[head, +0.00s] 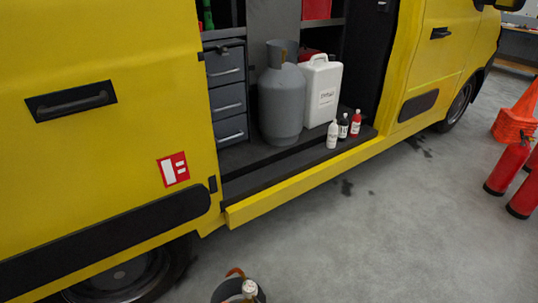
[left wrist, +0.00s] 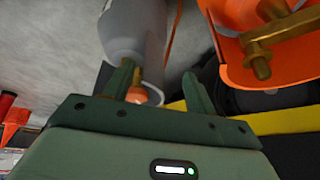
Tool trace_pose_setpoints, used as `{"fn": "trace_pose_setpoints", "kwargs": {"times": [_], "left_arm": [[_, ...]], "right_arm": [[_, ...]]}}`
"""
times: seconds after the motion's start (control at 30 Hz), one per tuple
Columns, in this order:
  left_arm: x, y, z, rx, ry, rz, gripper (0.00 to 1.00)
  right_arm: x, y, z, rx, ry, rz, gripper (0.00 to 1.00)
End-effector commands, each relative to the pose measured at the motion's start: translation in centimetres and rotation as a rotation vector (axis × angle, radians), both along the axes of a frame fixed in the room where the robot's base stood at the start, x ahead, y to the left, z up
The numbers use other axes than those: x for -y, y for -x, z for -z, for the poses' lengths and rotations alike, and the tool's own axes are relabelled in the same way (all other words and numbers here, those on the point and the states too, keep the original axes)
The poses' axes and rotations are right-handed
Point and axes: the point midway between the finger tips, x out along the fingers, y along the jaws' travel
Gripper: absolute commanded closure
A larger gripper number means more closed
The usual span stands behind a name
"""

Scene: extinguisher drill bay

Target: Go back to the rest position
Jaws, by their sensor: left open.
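My left gripper (left wrist: 158,75) shows in the left wrist view as two green fingers standing apart, open. Behind the fingers is a grey-white cylinder (left wrist: 133,25) with an orange tip (left wrist: 150,94) on a stem near the left finger. The tip is partly hidden by the gripper, and I cannot tell whether it touches a finger. To the right is an orange hood (left wrist: 238,52) with a brass valve (left wrist: 262,65). Neither of my grippers shows in the head view, and my right gripper is in no view.
A yellow van (head: 110,130) stands open, holding a grey gas cylinder (head: 281,100), a white canister (head: 320,95) and small bottles (head: 333,135). Red extinguishers (head: 508,163) and an orange cone (head: 513,122) stand right. A dark round object (head: 225,293) is at the bottom. Floor between is clear.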

Motion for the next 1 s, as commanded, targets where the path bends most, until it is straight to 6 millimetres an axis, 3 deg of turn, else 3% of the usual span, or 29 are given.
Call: {"fn": "trace_pose_setpoints", "kwargs": {"times": [0.03, 0.2, 0.3, 0.43, 0.5, 0.6, 1.0], "left_arm": [[-0.7, 4.9, 2.0, -0.034, -0.010, 0.015, 0.43], [-2.4, 19.8, 5.7, -0.159, -0.030, 0.055, 0.43], [-3.2, 27.9, 6.5, -0.254, -0.041, 0.072, 0.43], [-4.0, 35.7, 6.6, -0.353, -0.048, 0.083, 0.43], [-4.2, 38.4, 6.5, -0.389, -0.049, 0.085, 0.43], [-4.3, 40.5, 6.4, -0.416, -0.050, 0.085, 0.43], [-4.3, 41.0, 6.3, -0.424, -0.049, 0.085, 0.43]], "right_arm": [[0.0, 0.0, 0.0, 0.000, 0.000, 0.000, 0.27], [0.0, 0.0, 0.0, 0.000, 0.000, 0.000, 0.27], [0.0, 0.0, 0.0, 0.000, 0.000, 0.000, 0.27], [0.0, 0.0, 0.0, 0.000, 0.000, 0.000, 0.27], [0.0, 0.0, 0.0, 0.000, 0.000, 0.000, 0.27], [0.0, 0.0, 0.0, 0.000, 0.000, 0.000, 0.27], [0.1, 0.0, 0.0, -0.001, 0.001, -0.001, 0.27]]}}
